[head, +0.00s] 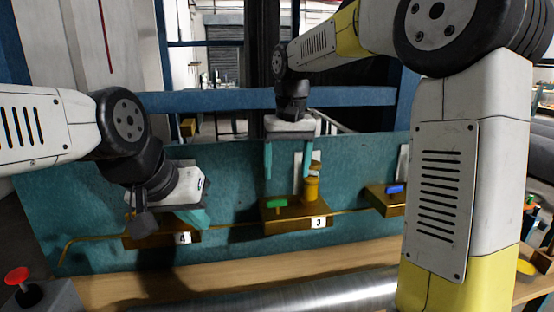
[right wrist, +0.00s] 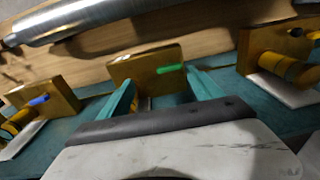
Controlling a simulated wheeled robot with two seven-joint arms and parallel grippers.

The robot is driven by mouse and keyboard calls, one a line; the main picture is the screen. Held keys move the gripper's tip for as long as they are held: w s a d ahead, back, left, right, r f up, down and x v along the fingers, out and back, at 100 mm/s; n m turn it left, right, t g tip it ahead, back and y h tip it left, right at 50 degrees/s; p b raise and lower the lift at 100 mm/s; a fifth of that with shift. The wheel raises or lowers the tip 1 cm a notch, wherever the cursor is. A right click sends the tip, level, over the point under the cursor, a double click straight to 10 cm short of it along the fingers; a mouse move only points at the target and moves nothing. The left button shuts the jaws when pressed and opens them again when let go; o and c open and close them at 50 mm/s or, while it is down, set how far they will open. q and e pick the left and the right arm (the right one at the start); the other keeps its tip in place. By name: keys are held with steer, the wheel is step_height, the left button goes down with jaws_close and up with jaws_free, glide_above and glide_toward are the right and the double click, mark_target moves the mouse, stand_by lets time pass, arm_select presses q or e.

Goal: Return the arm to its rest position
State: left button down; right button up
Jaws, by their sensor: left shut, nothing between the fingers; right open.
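My right gripper (head: 287,178) hangs fingers-down, open, with its teal fingers apart above the brown block labelled 3 (head: 290,217). Nothing shows held between them. In the right wrist view the right gripper's fingers (right wrist: 163,92) are apart, with the brown block (right wrist: 140,68) and its green peg (right wrist: 171,68) beyond. My left gripper (head: 193,217) is shut and empty, in front of the brown block labelled 4 (head: 160,240), which it partly hides.
A grey metal roll (head: 290,294) lies along the wooden bench (head: 130,287). A yellow cylinder (head: 312,188) stands at block 3, close to the right finger. A block with a blue peg (head: 395,189) is to the right. A teal panel (head: 90,205) stands behind. A red button (head: 17,276) is at left.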

steer(key=s+d+t+y, duration=0.1)
steer(key=s+d+t, duration=0.1)
steer(key=s+d, duration=0.4)
steer(key=s+d+f+m+t, duration=0.1)
steer(key=s+d+t, duration=0.2)
steer(key=s, duration=1)
steer(key=shift+s+d+f+m+t+y, duration=0.2)
steer(key=shift+d+f+m+t+y, duration=0.15)
steer(key=shift+d, duration=1.1)
steer(key=shift+r, duration=0.1)
